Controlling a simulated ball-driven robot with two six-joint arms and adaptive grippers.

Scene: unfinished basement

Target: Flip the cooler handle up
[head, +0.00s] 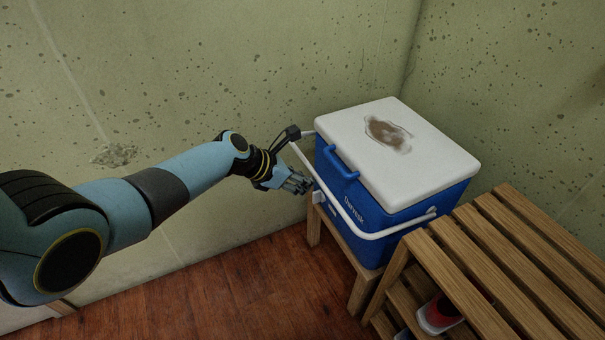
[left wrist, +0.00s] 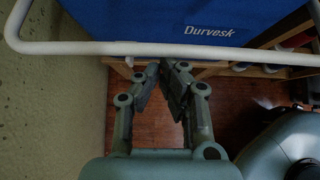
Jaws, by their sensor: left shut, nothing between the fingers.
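The blue cooler (head: 390,195) with a white lid (head: 395,145) stands in the corner on a wooden stand. Its white handle (head: 372,233) is down and runs across the front, below the lid's edge. In the left wrist view the handle (left wrist: 90,48) crosses in front of the blue wall (left wrist: 150,20) with the "Durvesk" lettering. My left gripper (head: 305,184) is shut and empty, close to the handle's left part. In the left wrist view its fingertips (left wrist: 167,66) lie just below the bar; whether they touch it I cannot tell. My right gripper is not in view.
A slatted wooden rack (head: 500,265) stands right beside the cooler, with a red and white item (head: 440,313) on its lower shelf. Speckled walls (head: 200,70) close in behind and left. The wooden floor (head: 250,290) is clear in front.

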